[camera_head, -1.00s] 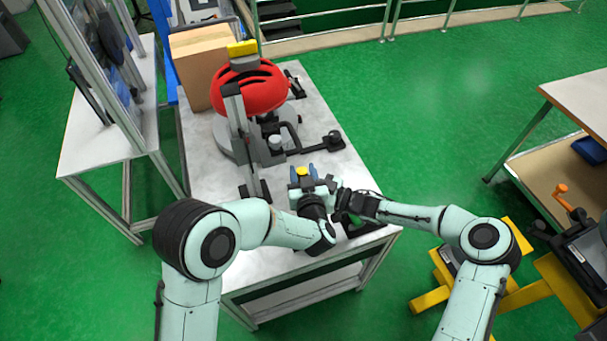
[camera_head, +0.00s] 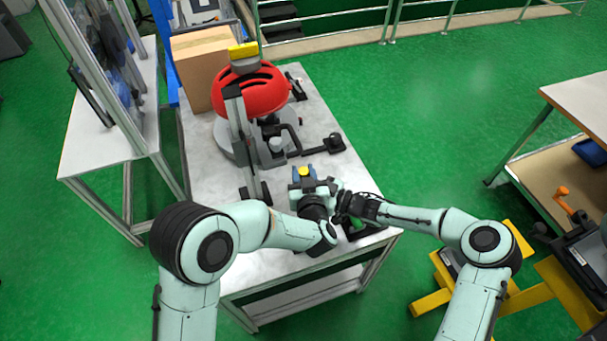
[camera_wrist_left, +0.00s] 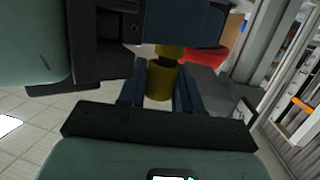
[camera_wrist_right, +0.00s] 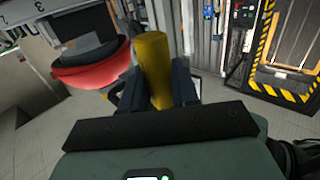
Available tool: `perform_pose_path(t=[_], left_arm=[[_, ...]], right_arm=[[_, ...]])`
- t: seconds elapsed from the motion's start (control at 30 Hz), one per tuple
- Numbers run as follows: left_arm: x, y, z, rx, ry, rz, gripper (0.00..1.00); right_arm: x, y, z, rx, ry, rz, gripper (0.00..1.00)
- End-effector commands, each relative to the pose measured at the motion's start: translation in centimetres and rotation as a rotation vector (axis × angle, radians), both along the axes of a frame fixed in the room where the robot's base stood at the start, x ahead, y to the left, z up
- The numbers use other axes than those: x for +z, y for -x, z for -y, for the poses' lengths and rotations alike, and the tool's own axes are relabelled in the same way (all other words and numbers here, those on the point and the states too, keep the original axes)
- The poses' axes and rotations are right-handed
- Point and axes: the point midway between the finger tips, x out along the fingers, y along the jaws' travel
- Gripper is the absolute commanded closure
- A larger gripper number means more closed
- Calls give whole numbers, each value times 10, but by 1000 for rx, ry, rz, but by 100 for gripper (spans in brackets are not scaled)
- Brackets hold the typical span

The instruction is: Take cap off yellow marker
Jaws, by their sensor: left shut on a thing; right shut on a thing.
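The yellow marker (camera_wrist_left: 160,82) is between the blue fingers of my left gripper (camera_head: 303,174); in the left wrist view the gripper (camera_wrist_left: 160,90) is shut on one yellow part. A second yellow part (camera_wrist_left: 170,51) shows just above it at my right gripper's blue fingers, with a narrow dark section between the parts. In the right wrist view my right gripper (camera_wrist_right: 158,92) is shut on a yellow cylinder (camera_wrist_right: 153,66) that sticks out beyond its fingers. In the head view the right gripper (camera_head: 338,196) is close beside the left one. I cannot tell whether cap and body are joined.
Both grippers are above the near end of the grey table (camera_head: 312,110). A black part (camera_head: 325,145) lies on the table beyond the grippers.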

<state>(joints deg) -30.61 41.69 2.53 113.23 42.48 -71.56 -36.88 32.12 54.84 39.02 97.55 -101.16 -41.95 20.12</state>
Motion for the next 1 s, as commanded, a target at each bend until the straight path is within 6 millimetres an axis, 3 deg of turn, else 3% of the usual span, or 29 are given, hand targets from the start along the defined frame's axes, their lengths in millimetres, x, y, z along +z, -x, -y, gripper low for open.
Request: perform_pose_path(t=[0.3,0.77,1.0], left_arm=[[13,0,1,-3,0,3,100],[17,0,0,-1,1,2,100],[44,0,1,0,3,5,100]], right_arm=[[0,0,0,1,1,0,100],[0,0,0,0,0,0,100],[0,0,0,0,0,0,100]])
